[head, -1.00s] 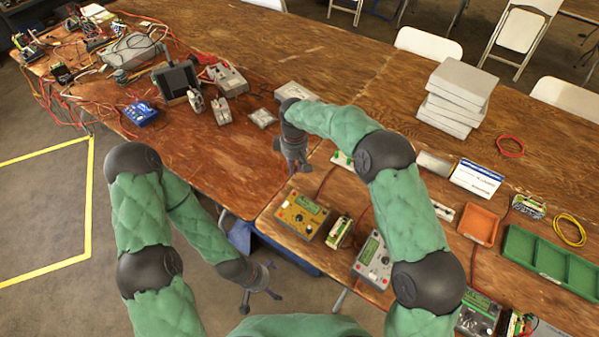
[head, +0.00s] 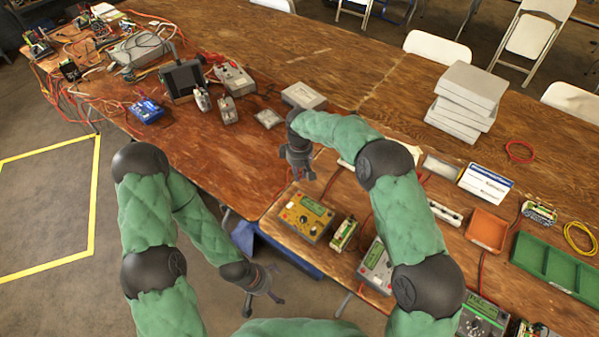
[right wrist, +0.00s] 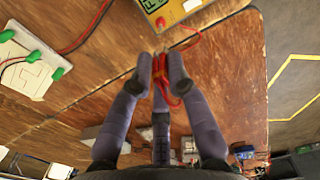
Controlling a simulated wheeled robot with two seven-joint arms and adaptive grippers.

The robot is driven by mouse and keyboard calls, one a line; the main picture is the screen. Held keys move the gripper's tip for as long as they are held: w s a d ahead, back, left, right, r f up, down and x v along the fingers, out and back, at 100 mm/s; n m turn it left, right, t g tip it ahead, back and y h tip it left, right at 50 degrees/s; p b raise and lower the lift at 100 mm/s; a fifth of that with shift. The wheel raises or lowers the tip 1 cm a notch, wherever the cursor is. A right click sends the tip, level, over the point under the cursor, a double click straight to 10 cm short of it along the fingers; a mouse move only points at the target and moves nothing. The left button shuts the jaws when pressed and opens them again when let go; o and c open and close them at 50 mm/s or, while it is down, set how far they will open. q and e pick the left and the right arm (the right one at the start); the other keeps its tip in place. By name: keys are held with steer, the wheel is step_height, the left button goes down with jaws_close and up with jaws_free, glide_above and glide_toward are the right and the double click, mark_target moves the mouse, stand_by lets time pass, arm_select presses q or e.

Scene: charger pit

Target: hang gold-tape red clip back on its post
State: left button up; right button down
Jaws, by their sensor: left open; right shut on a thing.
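My right gripper (right wrist: 160,75) is shut on a red clip (right wrist: 160,78) with a gold band, seen in the right wrist view; a red lead trails from it. The yellow meter (head: 306,217) also shows at the top of the right wrist view (right wrist: 172,8). My left gripper (head: 263,294) is open and empty, low over the floor beside the table. I cannot make out the clip's post.
A small green-ended terminal block (head: 343,234) and a grey meter (head: 377,265) stand right of the yellow meter. An orange tray (head: 487,230), a green tray (head: 556,265) and stacked grey boxes (head: 466,98) are further right. The table's near edge is close to my right gripper.

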steer(key=shift+f, duration=0.2)
steer(key=shift+f+b, duration=1.85)
steer(key=shift+f, duration=1.45)
steer(key=shift+f, duration=0.2)
steer(key=c, duration=1.1)
jaws_free()
steer(key=shift+o, duration=0.2)
steer(key=shift+o, duration=0.7)
steer(key=shift+r, duration=0.1)
